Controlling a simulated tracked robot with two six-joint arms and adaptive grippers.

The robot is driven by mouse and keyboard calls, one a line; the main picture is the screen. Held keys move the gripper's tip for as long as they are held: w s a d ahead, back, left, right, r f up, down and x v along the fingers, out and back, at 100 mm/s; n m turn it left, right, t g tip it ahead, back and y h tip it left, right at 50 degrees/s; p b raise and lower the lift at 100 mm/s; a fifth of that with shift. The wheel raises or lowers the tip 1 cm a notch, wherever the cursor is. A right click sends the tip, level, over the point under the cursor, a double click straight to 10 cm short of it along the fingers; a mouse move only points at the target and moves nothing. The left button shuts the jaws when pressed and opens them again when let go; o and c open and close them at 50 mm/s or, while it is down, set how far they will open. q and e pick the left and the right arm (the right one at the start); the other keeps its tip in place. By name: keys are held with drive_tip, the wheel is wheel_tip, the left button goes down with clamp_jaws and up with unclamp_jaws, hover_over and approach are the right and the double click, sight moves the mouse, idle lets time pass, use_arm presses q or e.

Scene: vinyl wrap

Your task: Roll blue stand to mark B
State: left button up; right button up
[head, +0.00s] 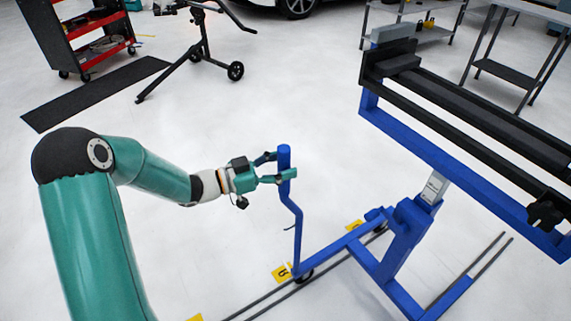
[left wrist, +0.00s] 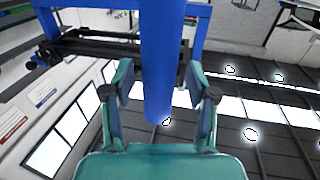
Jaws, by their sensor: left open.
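The blue stand (head: 398,243) is a wheeled frame that carries a long black clamp bench at its top right. Its upright blue handle post (head: 285,158) rises at the stand's left end, above a small wheel. My left gripper (head: 277,170) is at the top of this post, with a finger on each side. In the left wrist view the post (left wrist: 162,60) stands between the two spread fingers (left wrist: 158,92). A yellow mark (head: 282,272) lies beside the left wheel; its letter looks like B, but is small. My right gripper is not in view.
Two dark floor rails (head: 262,301) run under the stand. More yellow marks lie at its crossbar (head: 354,226) and at the bottom edge (head: 194,318). A black wheeled stand (head: 203,50), mat (head: 95,92) and red tool cart (head: 100,45) are at the back left. Floor between is clear.

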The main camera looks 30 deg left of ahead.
use_arm(q)
drive_tip(key=v, duration=1.1)
drive_tip(key=shift+s+f, duration=0.1)
drive_tip(key=shift+s, duration=0.05)
